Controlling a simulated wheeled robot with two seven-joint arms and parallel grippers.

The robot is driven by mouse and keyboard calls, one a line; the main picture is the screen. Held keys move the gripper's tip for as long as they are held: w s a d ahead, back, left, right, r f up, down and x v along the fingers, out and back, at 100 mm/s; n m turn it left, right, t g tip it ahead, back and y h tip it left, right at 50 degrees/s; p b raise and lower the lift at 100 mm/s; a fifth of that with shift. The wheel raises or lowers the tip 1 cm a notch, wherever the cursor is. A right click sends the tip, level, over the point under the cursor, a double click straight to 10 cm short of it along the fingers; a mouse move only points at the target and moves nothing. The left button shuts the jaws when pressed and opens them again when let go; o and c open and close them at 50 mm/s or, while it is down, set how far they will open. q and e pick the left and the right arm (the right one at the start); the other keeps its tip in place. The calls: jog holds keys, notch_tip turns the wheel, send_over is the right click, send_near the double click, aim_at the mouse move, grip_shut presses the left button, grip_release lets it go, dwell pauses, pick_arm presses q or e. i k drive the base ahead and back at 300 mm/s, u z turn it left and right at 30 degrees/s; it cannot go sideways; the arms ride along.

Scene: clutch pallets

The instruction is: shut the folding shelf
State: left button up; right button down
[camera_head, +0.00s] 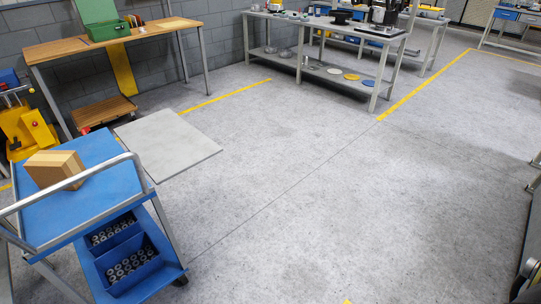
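A flat light-grey panel (172,143) juts out level, just beyond the blue-topped cart (95,200) at the left. It looks like the folding shelf, in an opened-out position. The cart's tubular handle (140,165) overlaps its near left edge, so I cannot tell what the panel is attached to. No hinge or support shows. Neither of my grippers is in view.
A wooden block (54,168) rests on the cart. Blue bins (125,262) of ring-shaped parts sit below. A wooden bench (112,42) stands at the wall, and a grey bench (325,30) at the back. The middle floor (330,190) is clear.

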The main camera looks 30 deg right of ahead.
aim_at(167, 147)
jog(key=z, duration=1.05)
jog(key=i, duration=1.05)
jog(key=u, duration=0.15)
